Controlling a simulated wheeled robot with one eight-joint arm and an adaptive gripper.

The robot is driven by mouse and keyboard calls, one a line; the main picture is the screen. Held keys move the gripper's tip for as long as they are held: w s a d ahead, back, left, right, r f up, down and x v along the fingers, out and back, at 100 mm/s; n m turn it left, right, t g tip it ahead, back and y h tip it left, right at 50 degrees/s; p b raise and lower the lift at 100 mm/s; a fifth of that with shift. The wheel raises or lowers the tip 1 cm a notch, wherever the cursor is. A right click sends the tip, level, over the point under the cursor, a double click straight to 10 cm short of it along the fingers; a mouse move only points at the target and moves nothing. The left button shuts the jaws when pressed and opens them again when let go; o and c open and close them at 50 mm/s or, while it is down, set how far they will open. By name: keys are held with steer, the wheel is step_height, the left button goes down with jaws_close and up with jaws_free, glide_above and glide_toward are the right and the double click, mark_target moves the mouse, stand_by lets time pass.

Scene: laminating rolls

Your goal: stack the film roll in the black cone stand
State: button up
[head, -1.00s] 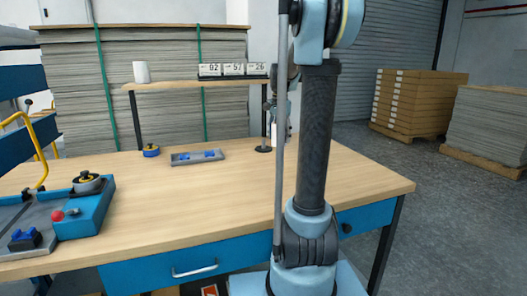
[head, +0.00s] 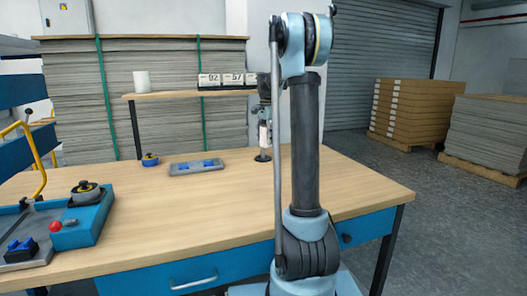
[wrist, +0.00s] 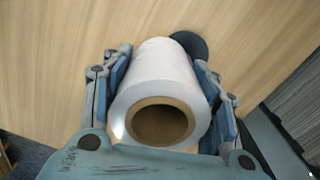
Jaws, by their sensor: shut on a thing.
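The film roll (wrist: 162,75) is white with a brown cardboard core. In the wrist view it sits between the two fingers of my gripper (wrist: 160,100), which is shut on its sides, with its open core facing the camera. In the head view the roll (head: 265,134) hangs upright below my gripper (head: 265,118) at the back of the table. The black cone stand (head: 263,156) shows only as a dark round base just under the roll. The base also shows past the roll's far end in the wrist view (wrist: 191,43); its cone is hidden.
The wooden table (head: 220,220) is mostly clear in front. A grey tray (head: 181,173) with blue pieces and a blue-yellow tape roll (head: 150,160) lie to the left of the stand. A raised shelf (head: 180,92) is behind. A blue machine (head: 82,222) stands at left.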

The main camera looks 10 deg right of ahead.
mark_target(263, 133)
steer(key=w, duration=0.3)
steer(key=w+a+f, duration=0.1)
steer(key=shift+w, duration=0.4)
steer(key=shift+f, duration=3.05)
steer(key=shift+f, duration=0.2)
steer(key=o, duration=1.2)
steer(key=shift+r, duration=4)
steer(key=shift+s, duration=0.1)
